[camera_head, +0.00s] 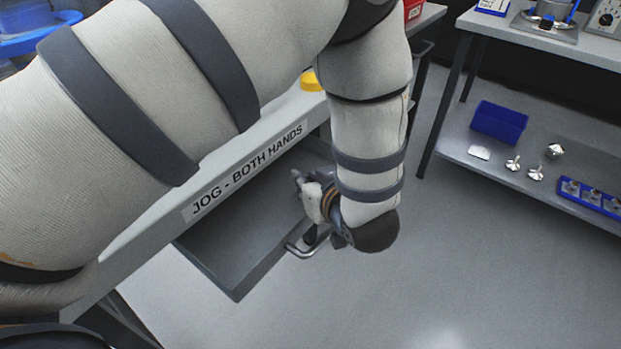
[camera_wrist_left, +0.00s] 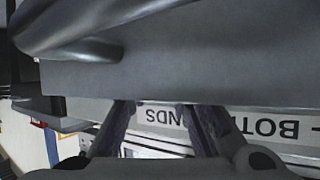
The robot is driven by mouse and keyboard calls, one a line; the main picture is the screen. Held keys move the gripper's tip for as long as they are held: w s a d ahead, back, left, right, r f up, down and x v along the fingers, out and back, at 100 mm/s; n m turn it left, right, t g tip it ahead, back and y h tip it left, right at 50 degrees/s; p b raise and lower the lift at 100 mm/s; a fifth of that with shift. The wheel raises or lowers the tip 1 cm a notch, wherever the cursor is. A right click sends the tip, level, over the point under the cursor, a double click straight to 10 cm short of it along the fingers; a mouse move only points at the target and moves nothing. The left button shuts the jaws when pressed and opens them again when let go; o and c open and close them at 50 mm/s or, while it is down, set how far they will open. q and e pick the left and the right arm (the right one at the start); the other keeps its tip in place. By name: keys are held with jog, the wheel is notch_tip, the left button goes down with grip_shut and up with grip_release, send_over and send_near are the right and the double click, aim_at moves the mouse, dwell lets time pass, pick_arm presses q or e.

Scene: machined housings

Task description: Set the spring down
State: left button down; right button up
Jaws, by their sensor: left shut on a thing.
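My left arm comes in from the left of the head view and bends down over an open grey drawer (camera_head: 225,255). My left gripper (camera_head: 299,178) is small and partly hidden behind my wrist there, close above the drawer. In the left wrist view its two fingers (camera_wrist_left: 160,112) stand some way apart, in front of a grey surface. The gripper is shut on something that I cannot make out. I cannot see the spring in either view. A bent metal drawer handle (camera_head: 304,250) shows just below my wrist. My right gripper is in neither view.
The bench edge carries a label, JOG - BOTH HANDS (camera_head: 247,168); it is upside down in the left wrist view (camera_wrist_left: 275,128). A shelf (camera_head: 465,150) at right holds a blue bin (camera_head: 498,122), small metal parts and a blue tray (camera_head: 590,197). The floor between is clear.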

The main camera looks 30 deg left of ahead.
pick_arm(q)
jog(key=shift+r, duration=0.15)
jog(key=shift+f, duration=0.2)
jog(key=c, duration=1.5)
grip_release()
jog(key=shift+w, duration=0.1)
jog(key=shift+o, duration=0.2)
jog(key=shift+r, duration=0.1)
jog(key=p+v, duration=0.1)
jog(key=v, duration=1.1)
jog(key=shift+r+p, duration=0.1)
jog(key=shift+p, duration=0.25)
pick_arm(e)
jog(key=shift+w+r+t, duration=0.5)
jog(key=shift+w+r, duration=0.55)
jog(key=shift+w, duration=0.05)
